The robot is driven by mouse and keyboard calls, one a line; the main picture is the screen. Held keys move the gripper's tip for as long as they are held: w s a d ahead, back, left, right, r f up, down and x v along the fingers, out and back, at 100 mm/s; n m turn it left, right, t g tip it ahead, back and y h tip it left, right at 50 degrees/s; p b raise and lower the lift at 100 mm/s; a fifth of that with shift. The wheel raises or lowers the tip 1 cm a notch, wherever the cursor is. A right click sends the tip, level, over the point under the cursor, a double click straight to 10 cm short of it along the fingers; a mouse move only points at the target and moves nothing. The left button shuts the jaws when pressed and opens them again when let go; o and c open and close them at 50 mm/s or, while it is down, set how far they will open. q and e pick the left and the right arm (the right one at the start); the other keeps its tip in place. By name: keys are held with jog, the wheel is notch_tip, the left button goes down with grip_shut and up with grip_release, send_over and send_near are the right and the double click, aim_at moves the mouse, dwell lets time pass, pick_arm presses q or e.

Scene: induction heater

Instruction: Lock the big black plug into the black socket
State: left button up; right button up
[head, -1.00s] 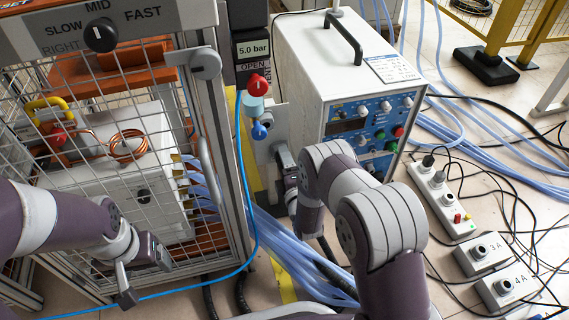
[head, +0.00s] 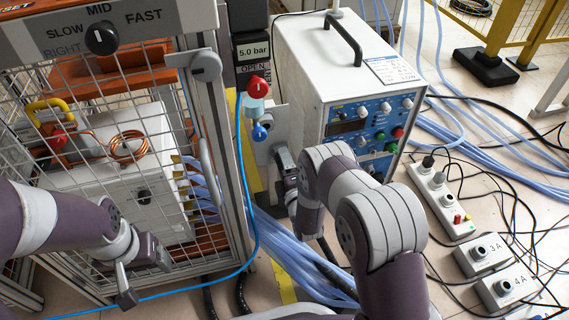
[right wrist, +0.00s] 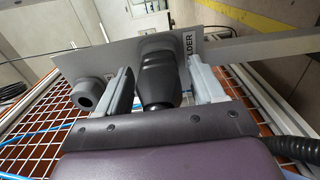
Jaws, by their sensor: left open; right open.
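The big black plug (right wrist: 158,75) shows in the right wrist view, its front end at a grey plate marked "...LDER" (right wrist: 110,62). My right gripper (right wrist: 162,86) is open, with one finger on each side of the plug and a gap visible beside it. In the head view the plug (head: 283,157) is at the plate, and my right arm partly hides it. My left gripper (head: 146,281) is open and empty in front of the cage.
A wire-mesh cage (head: 215,250) stands at left. A white power unit (head: 325,75) stands behind my right arm. Socket boxes 3A (head: 483,254) and 4A (head: 507,288) and a power strip (head: 441,200) lie at right among cables. A blue hose (head: 247,195) hangs near the plate.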

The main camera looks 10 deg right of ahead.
grip_shut()
jog(key=shift+s+p, duration=0.7)
jog(key=shift+s, duration=0.75)
jog(key=shift+s+d+p, duration=0.1)
jog(key=shift+s+p, duration=0.5)
jog(key=shift+s, duration=0.95)
